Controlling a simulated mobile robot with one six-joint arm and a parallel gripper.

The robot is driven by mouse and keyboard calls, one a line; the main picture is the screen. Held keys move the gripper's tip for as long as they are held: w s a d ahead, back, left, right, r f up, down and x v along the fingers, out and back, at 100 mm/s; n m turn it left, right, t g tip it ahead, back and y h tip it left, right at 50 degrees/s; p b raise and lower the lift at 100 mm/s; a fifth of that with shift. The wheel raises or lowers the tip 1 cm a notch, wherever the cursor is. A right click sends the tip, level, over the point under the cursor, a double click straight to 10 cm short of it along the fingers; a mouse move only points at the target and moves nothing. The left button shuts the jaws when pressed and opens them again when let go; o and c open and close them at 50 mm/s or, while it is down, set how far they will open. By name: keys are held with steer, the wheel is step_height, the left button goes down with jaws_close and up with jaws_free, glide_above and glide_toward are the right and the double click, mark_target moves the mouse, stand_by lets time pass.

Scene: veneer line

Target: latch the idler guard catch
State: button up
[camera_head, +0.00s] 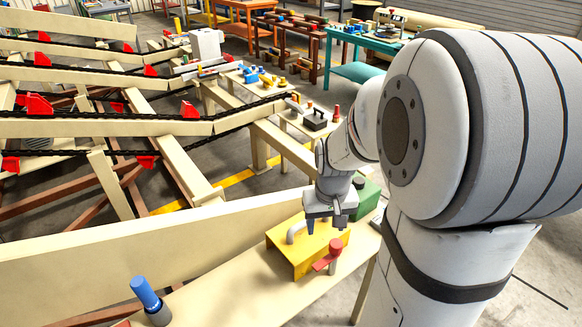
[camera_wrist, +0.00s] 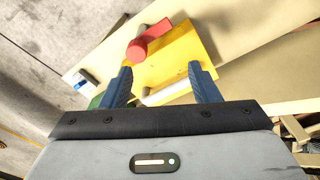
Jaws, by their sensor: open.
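The yellow guard (camera_head: 297,252) is a box-like cover with a grey bar handle (camera_head: 296,232) on top. It sits on the cream bench. A red catch (camera_head: 334,250) with a round knob and a flat arm stands at its right front edge. In the wrist view the red catch (camera_wrist: 139,48) lies beyond the fingertips, its arm pointing up and right over the edge of the yellow guard (camera_wrist: 180,58). My gripper (camera_head: 324,222) is above the guard, apart from the catch. In the wrist view my gripper (camera_wrist: 160,82) has its blue fingers spread, with nothing between them held.
A blue-topped post (camera_head: 146,293) stands at the front left of the bench (camera_head: 235,285). A green box (camera_head: 366,195) stands just behind my gripper. A long cream board (camera_head: 150,245) runs along the bench's left side. Bare bench lies left of the guard.

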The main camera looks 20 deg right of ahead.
steer(key=g+p, duration=0.1)
steer(key=p, duration=0.1)
glide_above(337, 243)
steer(key=shift+m, duration=0.4)
step_height(337, 243, down, 4)
steer(key=shift+a+f, duration=0.15)
steer(key=shift+f, duration=0.3)
steer(key=shift+f+p, duration=0.45)
steer(key=shift+f, duration=3.35)
steer(key=shift+c, duration=0.4)
